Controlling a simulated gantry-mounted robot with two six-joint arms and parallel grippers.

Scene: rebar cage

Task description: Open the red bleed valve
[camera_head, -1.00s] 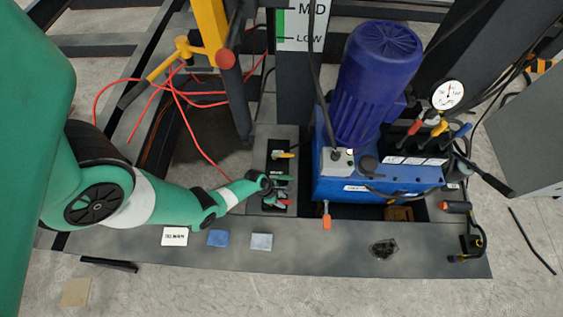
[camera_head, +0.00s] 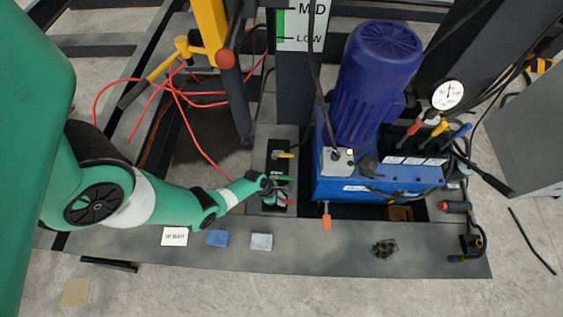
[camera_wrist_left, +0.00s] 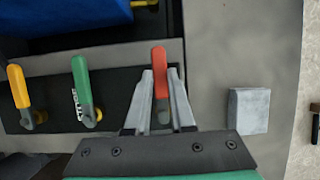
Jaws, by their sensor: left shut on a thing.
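The red bleed valve (camera_wrist_left: 160,73) has a red lever handle, seen between my left gripper's fingers in the left wrist view. My left gripper (camera_wrist_left: 162,88) is shut on this handle, with one finger on each side. In the head view the left gripper (camera_head: 274,189) is at the front of the black valve strip (camera_head: 279,159), and the small red handle (camera_head: 286,202) is partly hidden by it. The valve body under the handle is mostly hidden by the fingers. My right gripper is in neither view.
A green lever (camera_wrist_left: 82,80) and an orange-yellow lever (camera_wrist_left: 19,86) stand beside the red one. The blue pump unit (camera_head: 375,180) is close on the right in the head view. A grey block (camera_wrist_left: 248,110) lies on the plate. Red hoses (camera_head: 185,105) loop behind my left arm.

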